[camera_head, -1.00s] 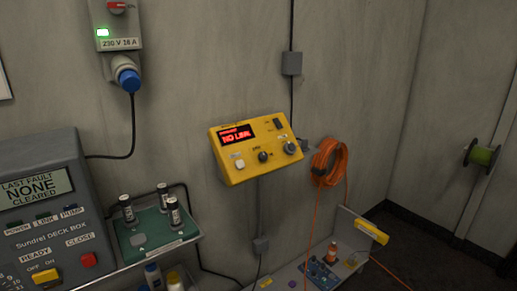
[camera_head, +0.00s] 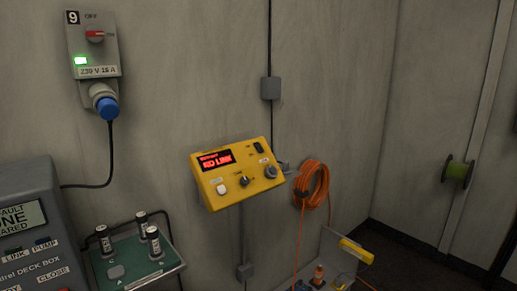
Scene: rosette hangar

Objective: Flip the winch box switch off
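A yellow control box (camera_head: 231,197), which looks like the winch box, is mounted on the grey wall near the middle of the view. Below are a white button (camera_head: 222,189), a dark knob (camera_head: 244,181) and a grey connector or knob (camera_head: 271,171). Neither of my grippers is in view.
A wall outlet (camera_head: 92,45) with a rotary switch, green light and blue plug (camera_head: 108,107) is at upper left. A grey deck box (camera_head: 25,250) and green tray (camera_head: 115,272) stand at lower left. An orange cable coil (camera_head: 312,184) hangs right of the yellow box.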

